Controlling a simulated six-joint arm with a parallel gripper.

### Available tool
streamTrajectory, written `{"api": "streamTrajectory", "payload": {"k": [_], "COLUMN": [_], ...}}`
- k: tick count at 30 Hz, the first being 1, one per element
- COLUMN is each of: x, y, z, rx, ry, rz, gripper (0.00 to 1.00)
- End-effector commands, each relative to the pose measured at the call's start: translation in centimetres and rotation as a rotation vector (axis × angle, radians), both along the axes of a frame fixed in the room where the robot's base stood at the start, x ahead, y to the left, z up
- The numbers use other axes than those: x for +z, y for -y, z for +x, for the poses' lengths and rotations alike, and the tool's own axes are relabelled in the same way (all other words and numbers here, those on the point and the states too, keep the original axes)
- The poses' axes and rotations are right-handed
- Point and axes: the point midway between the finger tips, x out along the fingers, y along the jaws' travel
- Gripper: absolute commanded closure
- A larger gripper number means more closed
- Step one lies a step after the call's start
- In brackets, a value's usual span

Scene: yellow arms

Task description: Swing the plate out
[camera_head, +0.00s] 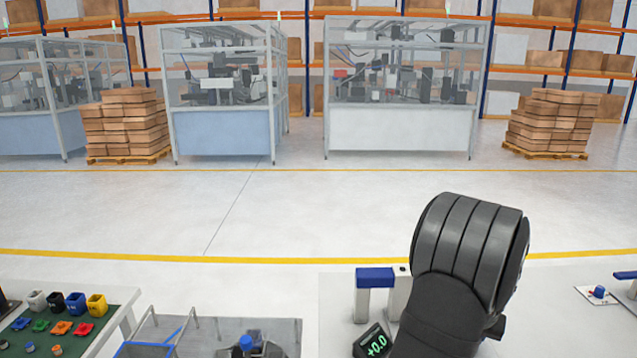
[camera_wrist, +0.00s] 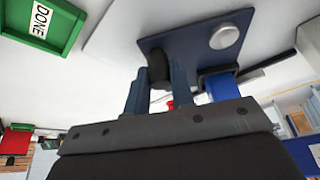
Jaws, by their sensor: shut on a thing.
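The dark blue flat plate (camera_wrist: 185,35) shows in the wrist view, with a round silver disc (camera_wrist: 225,36) near one corner. A short dark peg (camera_wrist: 158,68) stands at the plate's near edge. My gripper (camera_wrist: 159,78) has its two blue-grey fingers on either side of the peg and is shut on it. The exact contact is partly hidden by the fingers. In the head view my dark arm covers the gripper, and I cannot make out the plate there.
A blue-topped grey stand (camera_head: 375,278) and a display reading +0.0 (camera_head: 374,343) are left of my arm. A green DONE tray (camera_wrist: 45,22) lies at the wrist view's upper left. A blue block (camera_wrist: 222,88) sits right of the fingers. White table lies between.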

Motion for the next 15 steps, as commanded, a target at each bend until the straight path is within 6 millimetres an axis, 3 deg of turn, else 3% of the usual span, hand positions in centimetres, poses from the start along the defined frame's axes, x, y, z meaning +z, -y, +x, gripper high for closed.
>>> {"api": "streamTrajectory", "payload": {"k": [15], "x": [0.0], "y": [-0.8], "z": [-1.1], "rx": [0.0], "ry": [-0.001], "rz": [0.0], "gripper": [0.86]}}
